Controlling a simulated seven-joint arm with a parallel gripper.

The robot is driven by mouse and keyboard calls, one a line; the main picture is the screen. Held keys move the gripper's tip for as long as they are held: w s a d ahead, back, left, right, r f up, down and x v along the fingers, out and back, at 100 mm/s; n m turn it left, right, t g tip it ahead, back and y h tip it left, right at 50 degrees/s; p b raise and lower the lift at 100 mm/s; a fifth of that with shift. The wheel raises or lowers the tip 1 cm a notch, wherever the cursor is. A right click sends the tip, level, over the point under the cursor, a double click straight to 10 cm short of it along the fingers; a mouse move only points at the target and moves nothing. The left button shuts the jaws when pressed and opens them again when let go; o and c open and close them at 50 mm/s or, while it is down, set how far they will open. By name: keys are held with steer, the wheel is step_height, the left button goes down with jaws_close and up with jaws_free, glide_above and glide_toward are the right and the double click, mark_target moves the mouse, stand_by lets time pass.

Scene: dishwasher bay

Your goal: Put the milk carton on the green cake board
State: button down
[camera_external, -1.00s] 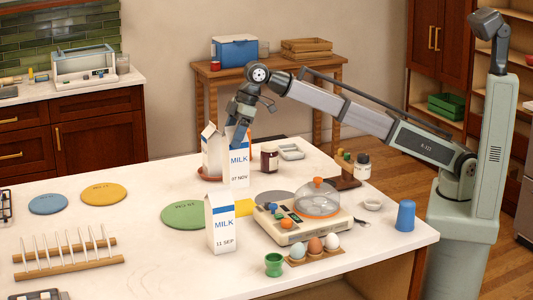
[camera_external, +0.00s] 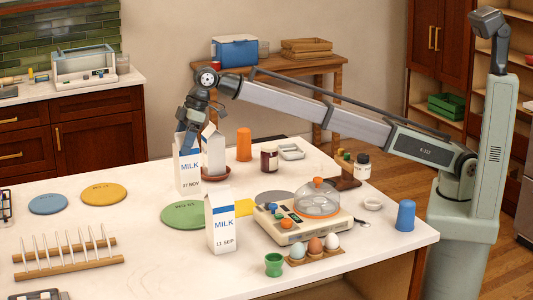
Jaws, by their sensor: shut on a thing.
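My gripper (camera_external: 188,141) is shut on the top of a white and blue milk carton (camera_external: 188,174) dated in November. The carton is upright, just behind the green cake board (camera_external: 180,216); I cannot tell how far its base is above the table. The round green board lies flat, with dark lettering. A second milk carton (camera_external: 221,228), dated 11 SEP, stands in front and hides the board's right edge. A third, plain-sided carton (camera_external: 214,153) stands behind and to the right of the held one, at a reddish-brown dish (camera_external: 216,173).
A yellow board (camera_external: 104,194) and a blue board (camera_external: 48,204) lie to the left, a wooden rack (camera_external: 68,257) in front of them. An egg cooker (camera_external: 303,222), eggs and a green egg cup (camera_external: 274,265) stand right. An orange cup (camera_external: 244,145) stands behind.

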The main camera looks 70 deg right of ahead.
mark_target(184, 164)
steer(key=shift+f, duration=3.75)
steer(key=shift+c, duration=0.3)
jaws_free()
steer(key=v, duration=1.2)
